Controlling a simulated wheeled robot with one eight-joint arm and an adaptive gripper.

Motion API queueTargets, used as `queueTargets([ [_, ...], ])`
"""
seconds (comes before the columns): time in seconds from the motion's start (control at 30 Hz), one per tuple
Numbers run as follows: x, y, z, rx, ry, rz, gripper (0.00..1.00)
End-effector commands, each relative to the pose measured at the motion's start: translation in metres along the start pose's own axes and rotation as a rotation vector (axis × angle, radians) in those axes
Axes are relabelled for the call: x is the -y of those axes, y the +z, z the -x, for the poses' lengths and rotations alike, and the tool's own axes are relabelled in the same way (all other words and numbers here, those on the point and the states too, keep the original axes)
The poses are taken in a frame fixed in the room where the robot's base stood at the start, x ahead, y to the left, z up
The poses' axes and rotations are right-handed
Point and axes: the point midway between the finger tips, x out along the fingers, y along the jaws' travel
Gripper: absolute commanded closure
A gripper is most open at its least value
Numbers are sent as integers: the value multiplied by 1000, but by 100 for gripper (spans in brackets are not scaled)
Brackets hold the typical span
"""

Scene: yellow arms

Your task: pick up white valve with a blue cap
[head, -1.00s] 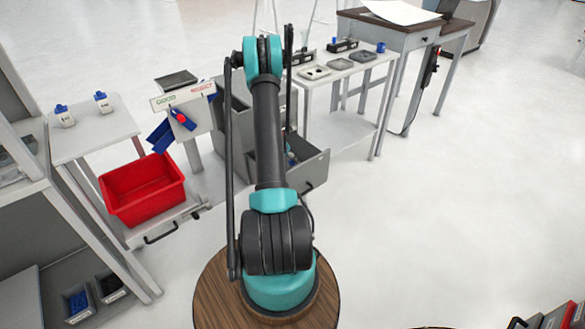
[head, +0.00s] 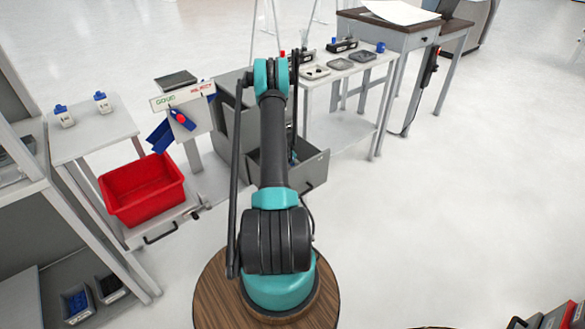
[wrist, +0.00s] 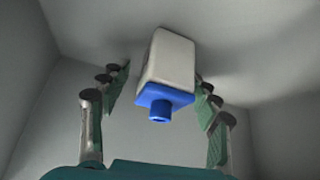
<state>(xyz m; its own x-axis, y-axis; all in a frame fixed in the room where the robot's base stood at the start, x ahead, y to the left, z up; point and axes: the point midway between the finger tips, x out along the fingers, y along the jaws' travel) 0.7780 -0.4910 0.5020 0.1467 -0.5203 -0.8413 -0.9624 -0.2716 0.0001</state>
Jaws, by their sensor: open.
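In the wrist view, the white valve with a blue cap (wrist: 170,60) lies inside a grey-walled space, its blue cap end (wrist: 163,101) facing my gripper. My gripper (wrist: 162,82) is open, with one finger to the left of the valve and one to the right. The fingers reach along both sides of the white body, and the right finger is very close to it. I cannot tell whether it touches. In the head view my arm reaches into the open grey drawer (head: 316,170), and the arm hides the gripper and most of the drawer's inside.
Two similar white valves with blue caps (head: 102,101) stand on the left table (head: 88,132). A red bin (head: 143,190) sits below them. The sorting stand (head: 190,118) is left of the drawer. Grey drawer walls (wrist: 30,70) surround the gripper closely. Open floor lies right.

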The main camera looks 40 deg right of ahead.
Motion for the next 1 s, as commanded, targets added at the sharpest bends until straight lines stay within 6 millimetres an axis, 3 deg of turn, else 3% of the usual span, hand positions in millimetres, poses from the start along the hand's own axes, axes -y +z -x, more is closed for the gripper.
queueTargets([
  [0.07, 0, 0, 0, 0, 0, 0, 39],
  [0.53, 0, 0, 0, 0, 0, 0, 97],
  [1.0, 1, -4, 2, 0, -1, 1, 98],
])
